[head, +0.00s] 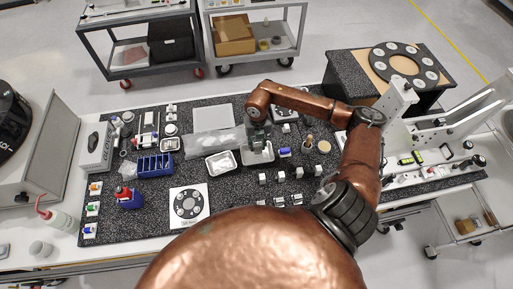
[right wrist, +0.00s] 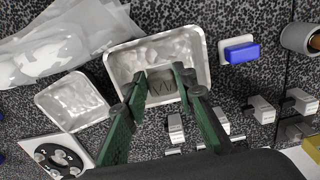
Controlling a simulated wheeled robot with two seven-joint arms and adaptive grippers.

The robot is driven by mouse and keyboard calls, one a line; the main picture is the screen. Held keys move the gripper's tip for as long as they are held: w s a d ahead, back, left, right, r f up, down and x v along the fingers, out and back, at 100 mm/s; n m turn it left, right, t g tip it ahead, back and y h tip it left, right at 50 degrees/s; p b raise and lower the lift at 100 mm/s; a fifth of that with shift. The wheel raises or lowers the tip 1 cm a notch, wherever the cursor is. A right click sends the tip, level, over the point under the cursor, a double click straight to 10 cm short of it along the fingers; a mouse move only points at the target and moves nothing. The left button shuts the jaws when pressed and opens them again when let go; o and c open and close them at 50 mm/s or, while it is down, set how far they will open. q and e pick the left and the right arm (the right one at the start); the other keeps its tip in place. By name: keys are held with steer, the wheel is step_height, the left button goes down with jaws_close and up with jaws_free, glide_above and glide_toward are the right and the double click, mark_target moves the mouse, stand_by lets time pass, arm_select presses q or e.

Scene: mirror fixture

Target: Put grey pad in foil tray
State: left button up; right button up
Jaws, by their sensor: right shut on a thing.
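My right gripper (head: 258,140) is over a foil tray (head: 268,157) near the middle of the bench. In the right wrist view, my right gripper (right wrist: 162,82) has its green fingers closed around a small grey pad (right wrist: 162,88). The pad shows against the inside of the foil tray (right wrist: 203,48), toward its near side. I cannot tell whether the pad touches the tray bottom. The pad is hidden by the gripper in the head view. My left gripper is not in view.
A second foil tray (head: 221,163) lies left of the first; it also shows in the right wrist view (right wrist: 70,102). Clear plastic bags (head: 208,143) lie behind it. A blue block (head: 285,152) is to the right. Several small white blocks stand in front. A blue rack (head: 154,166) is farther left.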

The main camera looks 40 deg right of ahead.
mark_target(257, 148)
steer(key=shift+w+a+f, duration=0.1)
steer(key=shift+w+f, duration=0.15)
steer(key=shift+f, duration=0.35)
step_height(257, 148, down, 2)
steer(key=shift+f+p, duration=0.1)
steer(key=shift+p, duration=0.7)
steer(key=shift+f, duration=0.2)
steer(key=shift+f, duration=0.1)
steer(key=o, duration=1.1)
